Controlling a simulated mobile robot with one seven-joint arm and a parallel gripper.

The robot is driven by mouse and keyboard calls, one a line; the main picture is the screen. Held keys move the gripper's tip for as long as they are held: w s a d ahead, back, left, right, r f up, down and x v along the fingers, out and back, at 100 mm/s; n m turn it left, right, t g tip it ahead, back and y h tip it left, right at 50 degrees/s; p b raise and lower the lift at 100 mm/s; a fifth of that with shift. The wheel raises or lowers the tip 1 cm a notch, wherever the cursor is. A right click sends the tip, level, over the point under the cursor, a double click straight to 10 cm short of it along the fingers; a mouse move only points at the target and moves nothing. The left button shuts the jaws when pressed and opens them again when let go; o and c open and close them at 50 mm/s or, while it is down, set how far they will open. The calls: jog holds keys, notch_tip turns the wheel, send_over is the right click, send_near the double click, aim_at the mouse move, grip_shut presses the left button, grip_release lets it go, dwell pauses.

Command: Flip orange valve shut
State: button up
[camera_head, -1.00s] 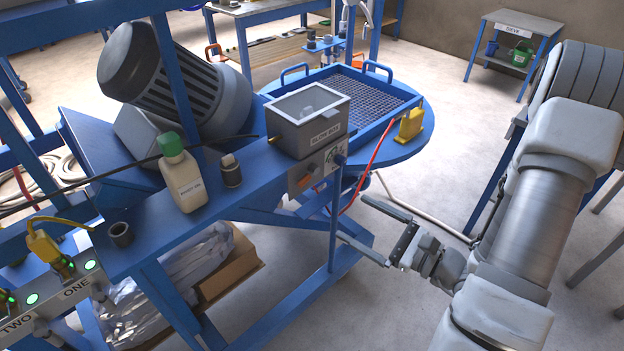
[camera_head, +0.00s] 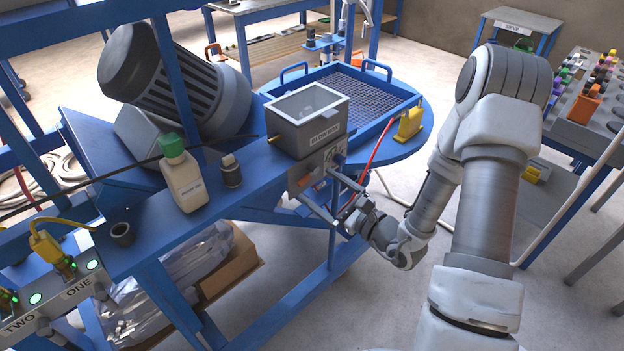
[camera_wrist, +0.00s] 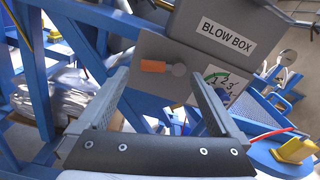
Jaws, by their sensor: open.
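The orange valve (camera_wrist: 153,66) is a small orange handle on a grey plate below the grey blow box (camera_wrist: 228,35). It lies level, with a round grey end to its right. In the head view the orange valve (camera_head: 304,181) shows on the front face under the box, small and partly hard to make out. My gripper (camera_wrist: 158,82) is open and empty, with its two fingers pointing at the plate to either side of the valve. In the head view my gripper (camera_head: 317,191) is just in front of the plate. I cannot tell if it touches.
A dial with numbers (camera_wrist: 222,85) sits right of the valve. A white bottle (camera_head: 187,183) and a dark small cylinder (camera_head: 231,170) stand on the blue beam. A blue mesh tray (camera_head: 362,93) and a yellow connector (camera_head: 410,124) lie behind. A blue post stands below the plate.

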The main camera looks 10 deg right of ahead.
aim_at(309, 179)
jog(key=shift+x, duration=1.75)
